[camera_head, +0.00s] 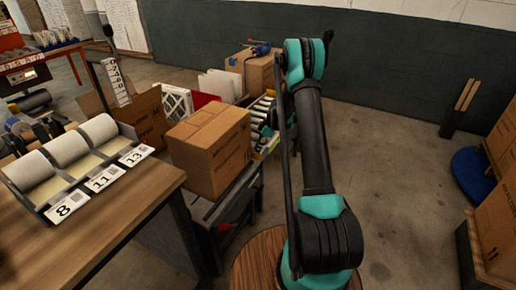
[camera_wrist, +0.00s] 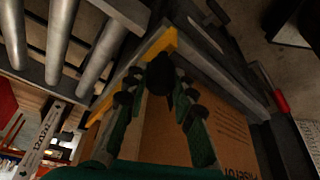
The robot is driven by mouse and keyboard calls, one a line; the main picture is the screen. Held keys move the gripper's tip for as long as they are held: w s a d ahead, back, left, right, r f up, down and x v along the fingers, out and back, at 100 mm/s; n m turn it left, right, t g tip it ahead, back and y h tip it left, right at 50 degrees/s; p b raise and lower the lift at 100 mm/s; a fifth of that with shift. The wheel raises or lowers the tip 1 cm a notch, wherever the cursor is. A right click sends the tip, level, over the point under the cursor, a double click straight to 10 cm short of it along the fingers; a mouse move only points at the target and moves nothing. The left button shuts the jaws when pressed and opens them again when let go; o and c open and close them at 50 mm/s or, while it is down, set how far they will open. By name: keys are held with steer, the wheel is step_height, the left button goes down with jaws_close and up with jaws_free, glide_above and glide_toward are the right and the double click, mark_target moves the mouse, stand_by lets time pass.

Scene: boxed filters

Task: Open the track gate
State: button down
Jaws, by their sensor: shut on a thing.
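The track gate shows in the wrist view as a yellow-edged bar (camera_wrist: 161,46) across the end of the roller track (camera_wrist: 105,45). In the head view its yellow edge (camera_head: 268,147) is small and partly covered by my arm. My gripper (camera_wrist: 163,92) has its two fingers closed around a dark knob-like part (camera_wrist: 160,74) at the gate. The knob's lower part is hidden between the fingers. In the head view my gripper (camera_head: 266,126) reaches down beside the rollers, mostly behind my arm. Whether the gate is open or closed I cannot tell.
A closed cardboard box (camera_head: 210,150) stands on the bench just left of my gripper. Another box (camera_head: 256,72) stands behind the rollers. White rolls (camera_head: 68,148) lie in numbered trays on the wooden table. Boxes (camera_head: 497,225) stand at the far right. The floor between is clear.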

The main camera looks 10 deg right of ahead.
steer(key=shift+g+h, duration=0.5)
steer(key=shift+h, duration=0.2)
steer(key=r, duration=0.4)
steer(key=a+r, duration=0.1)
steer(key=shift+w+r, duration=0.4)
steer(key=c, duration=1.3)
jaws_free()
steer(key=shift+o, duration=0.2)
steer(key=v, duration=1.2)
